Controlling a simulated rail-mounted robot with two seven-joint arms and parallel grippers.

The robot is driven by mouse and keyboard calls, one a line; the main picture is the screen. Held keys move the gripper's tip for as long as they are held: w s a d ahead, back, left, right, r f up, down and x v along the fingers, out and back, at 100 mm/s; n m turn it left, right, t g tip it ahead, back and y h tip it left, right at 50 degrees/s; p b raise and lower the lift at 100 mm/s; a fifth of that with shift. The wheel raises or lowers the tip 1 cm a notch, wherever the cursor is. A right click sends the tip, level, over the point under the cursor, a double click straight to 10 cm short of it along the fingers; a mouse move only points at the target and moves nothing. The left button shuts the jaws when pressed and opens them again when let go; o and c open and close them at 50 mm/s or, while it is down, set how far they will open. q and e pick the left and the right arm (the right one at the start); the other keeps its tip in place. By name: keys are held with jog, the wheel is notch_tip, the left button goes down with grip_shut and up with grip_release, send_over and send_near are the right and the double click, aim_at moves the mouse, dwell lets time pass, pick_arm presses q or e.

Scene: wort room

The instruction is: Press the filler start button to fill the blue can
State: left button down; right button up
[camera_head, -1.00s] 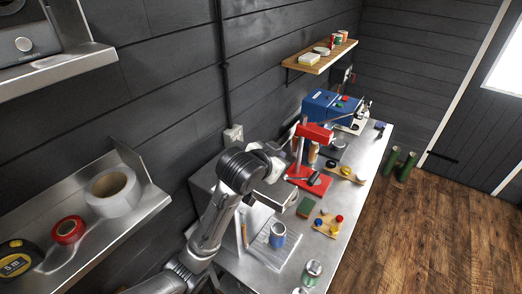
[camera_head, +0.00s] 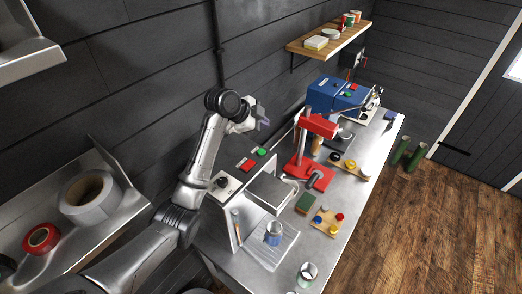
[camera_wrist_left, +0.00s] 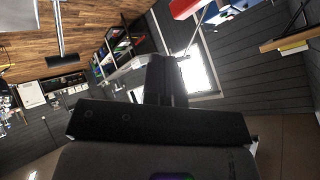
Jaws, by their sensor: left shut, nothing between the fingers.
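My right gripper is not in view.
A red press (camera_head: 318,127) and a blue machine (camera_head: 332,97) with its own red and green buttons stand farther along the bench. A green sponge (camera_head: 306,203), a wooden holder (camera_head: 328,223) and an open can (camera_head: 307,272) are near the front. A shelf with tape rolls (camera_head: 88,192) is at left.

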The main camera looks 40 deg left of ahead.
pick_arm(q)
jog(key=shift+m, duration=0.5)
jog(key=shift+f, duration=0.1)
send_over(262, 152)
notch_tip(262, 152, down, 6)
jog(key=shift+f, duration=0.25)
jog(key=shift+f+b, duration=0.7)
jog(key=shift+f, duration=0.25)
jog(key=shift+f, duration=0.1)
dwell(0.8)
jog(key=shift+f, duration=0.15)
dwell(0.6)
